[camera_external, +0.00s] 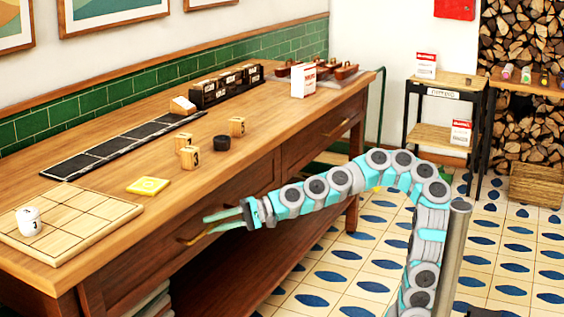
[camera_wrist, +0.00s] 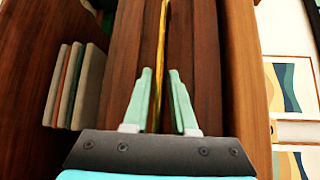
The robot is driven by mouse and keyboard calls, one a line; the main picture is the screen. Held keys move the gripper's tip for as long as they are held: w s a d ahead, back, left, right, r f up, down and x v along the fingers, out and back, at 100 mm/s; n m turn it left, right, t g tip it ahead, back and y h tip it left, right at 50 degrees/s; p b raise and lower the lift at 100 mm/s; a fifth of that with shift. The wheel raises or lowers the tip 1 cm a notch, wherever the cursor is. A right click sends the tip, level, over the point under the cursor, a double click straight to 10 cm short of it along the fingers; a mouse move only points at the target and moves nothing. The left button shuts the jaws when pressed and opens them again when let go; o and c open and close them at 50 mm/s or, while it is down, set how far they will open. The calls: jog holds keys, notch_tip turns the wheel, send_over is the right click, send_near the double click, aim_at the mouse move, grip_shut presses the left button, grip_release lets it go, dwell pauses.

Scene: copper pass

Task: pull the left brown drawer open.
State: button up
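The left brown drawer (camera_external: 150,262) is in the front of the long wooden counter and looks shut. Its thin brass handle (camera_external: 190,241) is partly hidden by my gripper (camera_external: 207,226). In the wrist view the handle (camera_wrist: 162,40) runs up the middle of the dark brown drawer front (camera_wrist: 205,65). My gripper (camera_wrist: 161,72) is open there, with one pale green finger on each side of the handle. I see gaps between the fingers and the bar. Nothing is held.
The right drawer (camera_external: 310,140) with its own handle is farther along the counter. Several small blocks, a yellow tile (camera_external: 147,186) and a gridded board (camera_external: 70,222) lie on the counter top (camera_external: 200,170). Upright slabs (camera_wrist: 75,85) stand in the shelf below. The tiled floor before the counter is clear.

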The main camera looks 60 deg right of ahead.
grip_shut()
dwell(1.0)
